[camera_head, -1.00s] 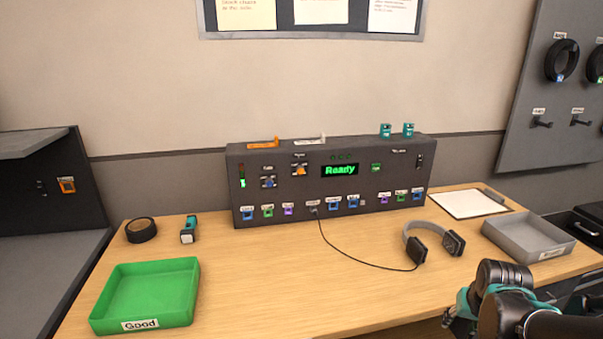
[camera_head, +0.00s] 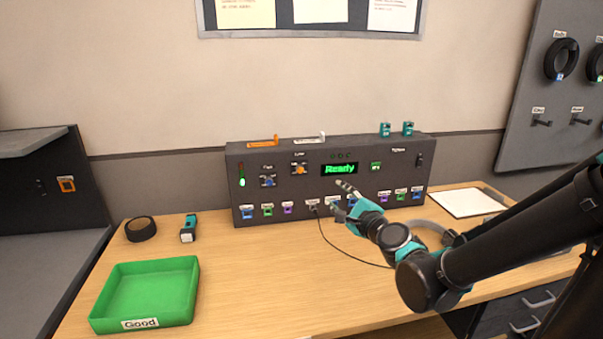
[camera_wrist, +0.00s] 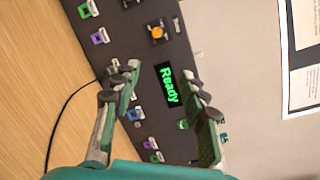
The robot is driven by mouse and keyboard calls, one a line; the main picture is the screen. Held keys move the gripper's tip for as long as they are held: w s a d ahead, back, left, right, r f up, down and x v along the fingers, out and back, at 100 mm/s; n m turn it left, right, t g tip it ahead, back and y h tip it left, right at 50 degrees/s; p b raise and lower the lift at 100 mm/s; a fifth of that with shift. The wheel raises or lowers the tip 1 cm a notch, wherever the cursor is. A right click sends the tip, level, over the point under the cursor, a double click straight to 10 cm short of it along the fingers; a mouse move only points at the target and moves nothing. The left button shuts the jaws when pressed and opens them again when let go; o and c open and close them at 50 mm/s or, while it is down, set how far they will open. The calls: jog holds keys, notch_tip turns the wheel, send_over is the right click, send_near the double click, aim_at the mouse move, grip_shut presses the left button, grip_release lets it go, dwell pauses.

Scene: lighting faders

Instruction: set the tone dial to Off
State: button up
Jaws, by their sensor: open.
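The dark console (camera_head: 240,165) stands against the wall at the back of the desk. Two dials sit on its left half: a blue one (camera_head: 268,181) and, higher and to the right, an orange one (camera_head: 299,169). Their labels are too small to read surely, so I cannot tell which is the tone dial. The orange dial also shows near the top of the wrist view (camera_wrist: 157,33). My gripper (camera_head: 341,200) is open and empty in front of the console, below the green "Ready" display (camera_head: 339,169) and right of both dials. In the wrist view its fingers frame that display.
Colored sockets line the console's lower edge, and a black cable (camera_head: 345,252) runs from one across the desk. The headphones are mostly hidden behind my arm. A green tray (camera_head: 185,290), black tape roll (camera_head: 141,229) and teal-capped tool (camera_head: 189,228) lie left. The front-middle desk is clear.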

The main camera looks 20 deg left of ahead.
jog(key=a+r+m+t, duration=0.1)
jog(key=a+m+t, duration=0.1)
jog(key=a+m, duration=0.4)
jog(key=m+h, duration=0.2)
jog(key=m, duration=0.6)
send_near(301, 170)
jog(key=x, duration=0.8)
jog(key=shift+w+a, duration=0.15)
jog(key=shift+a, duration=0.1)
grip_shut()
